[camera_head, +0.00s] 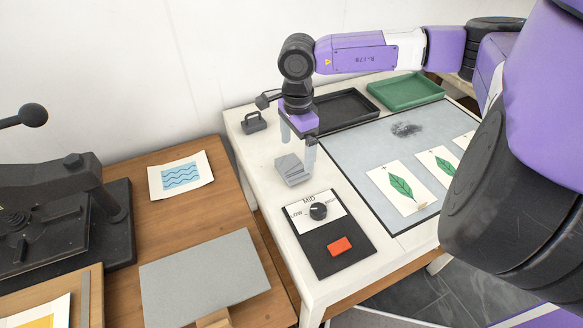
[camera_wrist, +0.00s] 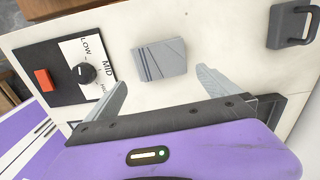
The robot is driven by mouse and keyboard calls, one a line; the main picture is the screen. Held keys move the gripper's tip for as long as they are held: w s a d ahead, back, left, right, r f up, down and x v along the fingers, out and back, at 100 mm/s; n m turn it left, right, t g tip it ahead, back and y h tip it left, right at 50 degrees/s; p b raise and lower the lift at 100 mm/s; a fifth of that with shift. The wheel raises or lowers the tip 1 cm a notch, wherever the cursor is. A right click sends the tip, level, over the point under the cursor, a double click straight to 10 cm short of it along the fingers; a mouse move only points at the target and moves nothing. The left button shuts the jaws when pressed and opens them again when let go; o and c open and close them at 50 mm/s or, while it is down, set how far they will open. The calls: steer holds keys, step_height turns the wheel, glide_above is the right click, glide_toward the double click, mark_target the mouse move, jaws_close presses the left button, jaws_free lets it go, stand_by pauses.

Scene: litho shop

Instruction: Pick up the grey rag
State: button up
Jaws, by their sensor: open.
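The grey rag (camera_head: 292,169) is a small folded block with dark creases, lying on the white table beside the control panel. In the wrist view the rag (camera_wrist: 160,60) lies ahead of the fingertips, between their lines of reach. My gripper (camera_head: 298,150) points down above the rag in the head view, its two grey fingers spread. The wrist view shows my gripper (camera_wrist: 162,78) open and empty, apart from the rag. Whether a fingertip touches the rag in the head view I cannot tell.
A control panel (camera_head: 331,258) with a knob (camera_head: 318,211) and a red button (camera_head: 340,246) lies in front of the rag. A grey slab (camera_head: 345,165) with leaf prints is to the right. A black tray (camera_head: 345,108), a green tray (camera_head: 405,91) and a dark handled block (camera_head: 254,122) stand behind.

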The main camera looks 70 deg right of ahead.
mark_target(295, 164)
steer(key=shift+w+d+f+p, duration=0.15)
steer(key=shift+f+p, duration=0.2)
steer(key=shift+f, duration=0.95)
steer(key=shift+w+f+p, duration=0.1)
steer(key=shift+f+p, duration=0.2)
steer(key=shift+f, duration=1)
steer(key=c, duration=1.3)
step_height(295, 164, up, 20)
steer(key=shift+r+b, duration=0.1)
steer(key=shift+b, duration=1.05)
